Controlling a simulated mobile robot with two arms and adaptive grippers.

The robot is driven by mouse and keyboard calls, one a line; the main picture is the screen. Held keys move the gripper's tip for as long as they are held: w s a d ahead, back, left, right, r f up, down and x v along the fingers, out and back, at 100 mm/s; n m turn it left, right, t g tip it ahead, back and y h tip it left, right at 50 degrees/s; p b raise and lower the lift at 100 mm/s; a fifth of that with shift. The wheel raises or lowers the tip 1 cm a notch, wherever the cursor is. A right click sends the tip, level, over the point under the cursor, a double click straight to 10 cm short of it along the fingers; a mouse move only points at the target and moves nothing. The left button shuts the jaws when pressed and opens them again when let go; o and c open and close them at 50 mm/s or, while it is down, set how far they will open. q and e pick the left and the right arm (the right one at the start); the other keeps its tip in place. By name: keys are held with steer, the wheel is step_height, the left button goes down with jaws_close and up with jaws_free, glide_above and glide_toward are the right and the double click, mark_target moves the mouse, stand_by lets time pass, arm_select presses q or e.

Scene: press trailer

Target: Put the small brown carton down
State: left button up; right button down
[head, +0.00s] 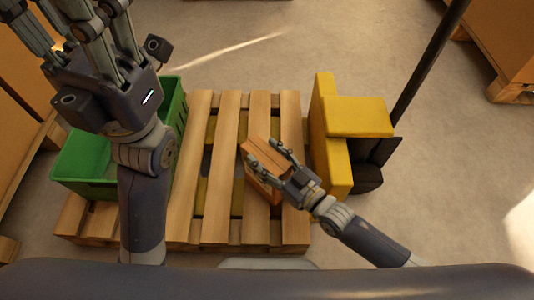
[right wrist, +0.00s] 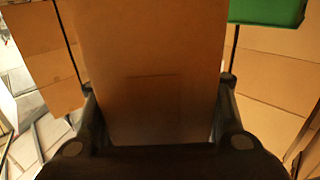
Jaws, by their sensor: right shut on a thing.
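The small brown carton (head: 261,187) is over the right half of the wooden pallet (head: 215,230) in the head view, turned at an angle to the slats. My right gripper (head: 264,154) is shut on it, with a finger on either side. In the right wrist view the carton (right wrist: 150,70) fills the middle between both fingers. I cannot tell whether its underside touches the pallet. My left gripper (head: 75,25) is raised at the upper left, its fingers apart and empty, the tips cut off by the frame.
A green crate (head: 85,185) stands at the pallet's left, partly behind my left arm. A yellow block-like machine (head: 355,117) with a dark pole (head: 430,62) stands right of the pallet. Large cartons (head: 505,35) are at the upper right. The pallet's middle slats are bare.

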steer(key=shift+r, duration=0.2)
steer(key=shift+f, duration=0.15)
steer(key=c, duration=0.6)
jaws_free()
steer(key=shift+f, duration=0.3)
steer(key=shift+c, duration=0.2)
steer(key=shift+r, duration=0.1)
